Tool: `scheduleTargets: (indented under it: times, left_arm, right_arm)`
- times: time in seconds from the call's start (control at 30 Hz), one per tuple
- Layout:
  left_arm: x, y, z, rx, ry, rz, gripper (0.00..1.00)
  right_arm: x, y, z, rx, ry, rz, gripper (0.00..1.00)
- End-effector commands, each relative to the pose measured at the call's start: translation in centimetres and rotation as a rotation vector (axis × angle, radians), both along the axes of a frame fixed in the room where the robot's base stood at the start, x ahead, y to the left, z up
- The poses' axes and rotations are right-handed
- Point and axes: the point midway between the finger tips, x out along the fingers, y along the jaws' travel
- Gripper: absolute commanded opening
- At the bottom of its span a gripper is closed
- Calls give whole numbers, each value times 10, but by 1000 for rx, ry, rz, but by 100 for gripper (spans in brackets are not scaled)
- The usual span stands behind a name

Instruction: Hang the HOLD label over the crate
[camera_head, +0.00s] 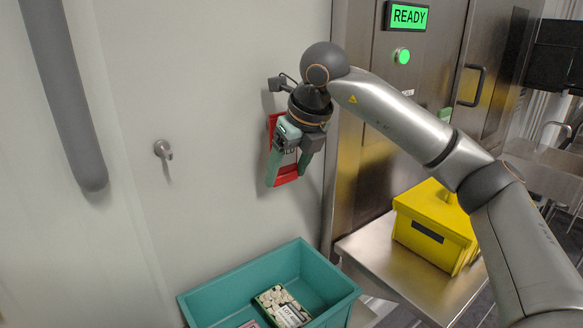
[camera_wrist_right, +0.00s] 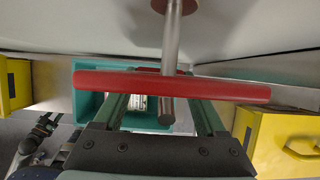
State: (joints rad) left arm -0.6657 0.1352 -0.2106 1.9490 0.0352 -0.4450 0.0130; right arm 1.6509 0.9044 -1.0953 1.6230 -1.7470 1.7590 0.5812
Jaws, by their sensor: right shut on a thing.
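My right gripper (camera_head: 291,163) is shut on the red HOLD label (camera_head: 286,174), close in front of the pale wall. The fingers hide much of the label, and its lettering does not show. In the right wrist view, the label's red top edge (camera_wrist_right: 220,88) lies across the gripper (camera_wrist_right: 165,110). A metal peg (camera_wrist_right: 171,45) with a red base disc sticks out from the wall and crosses under that edge, its tip showing beyond; whether they touch is unclear. The teal crate (camera_head: 331,306) stands below, holding a LOT carton (camera_head: 284,306).
Another metal peg (camera_head: 163,149) is on the wall to the left, near a thick grey bar (camera_head: 66,95). A yellow box (camera_head: 436,226) sits on a steel table (camera_head: 405,277) at right. A steel cabinet's display (camera_head: 408,16) reads READY.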

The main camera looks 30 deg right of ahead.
Motion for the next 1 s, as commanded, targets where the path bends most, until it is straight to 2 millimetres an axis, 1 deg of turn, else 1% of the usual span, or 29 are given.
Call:
scheduleTargets:
  times: [0.2, 0.57, 1.0]
  left_arm:
    - [0, 0, 4, 0, 0, 0, 44]
    - [2, 0, 4, -1, -3, 0, 44]
    - [6, 0, 0, -1, -12, 0, 44]
  right_arm:
    - [6, 0, 0, -1, 0, 0, 0]
    - [6, 0, -1, -1, 0, 0, 0]
    - [6, 0, -9, -1, 0, 0, 0]
